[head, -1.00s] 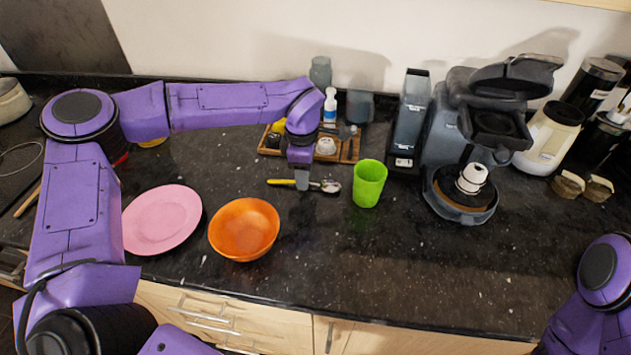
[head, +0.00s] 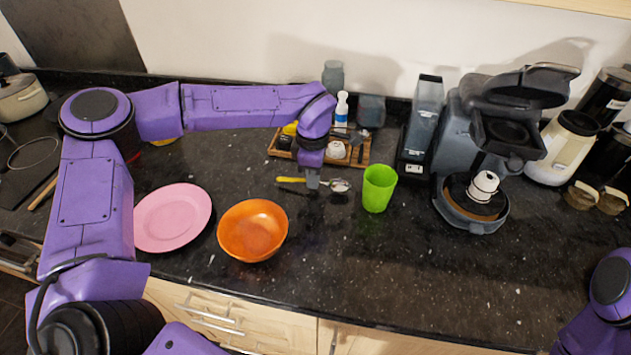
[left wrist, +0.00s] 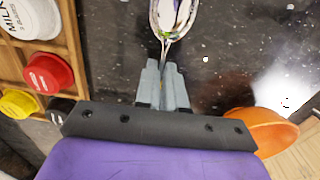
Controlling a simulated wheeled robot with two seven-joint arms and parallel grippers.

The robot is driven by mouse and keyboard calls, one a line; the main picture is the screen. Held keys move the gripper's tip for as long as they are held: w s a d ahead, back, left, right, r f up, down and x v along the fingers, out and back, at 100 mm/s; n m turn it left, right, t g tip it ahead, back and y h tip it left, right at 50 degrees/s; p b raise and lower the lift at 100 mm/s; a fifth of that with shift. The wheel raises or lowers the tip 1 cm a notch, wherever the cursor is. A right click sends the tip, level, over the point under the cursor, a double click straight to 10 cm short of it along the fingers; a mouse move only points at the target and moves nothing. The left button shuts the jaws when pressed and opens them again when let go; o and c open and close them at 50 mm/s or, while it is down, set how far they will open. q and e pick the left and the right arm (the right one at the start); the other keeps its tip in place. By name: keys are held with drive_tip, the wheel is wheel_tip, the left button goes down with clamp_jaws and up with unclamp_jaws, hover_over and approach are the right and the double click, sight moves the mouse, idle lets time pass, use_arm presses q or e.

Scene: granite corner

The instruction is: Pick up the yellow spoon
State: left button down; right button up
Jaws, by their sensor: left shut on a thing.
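The yellow spoon (head: 290,180) has a yellow handle and a shiny metal bowl (head: 340,186), and it lies across the dark counter between the orange bowl and the green cup. My left gripper (head: 312,183) points down over the middle of the spoon and is shut on it. In the left wrist view the gripper's fingers (left wrist: 163,85) are close together, with the spoon's metal bowl (left wrist: 172,16) reaching out beyond them. The fingers hide part of the handle. I cannot tell any clear gap between spoon and counter. My right gripper is out of view.
An orange bowl (head: 252,230) and a pink plate (head: 172,217) are left of the spoon. A green cup (head: 379,188) stands close to its right. A wooden tray (head: 362,157) with small items is behind. A coffee machine (head: 472,215) stands right. The front right counter is clear.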

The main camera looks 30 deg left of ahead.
use_arm(q)
drive_tip(key=s+d+r+b, duration=0.3)
drive_tip(key=s+r+b, duration=0.1)
drive_tip(key=s+r, duration=0.7)
drive_tip(key=s, duration=0.2)
drive_tip(key=shift+s+r, duration=0.3)
drive_tip(key=shift+s, duration=0.1)
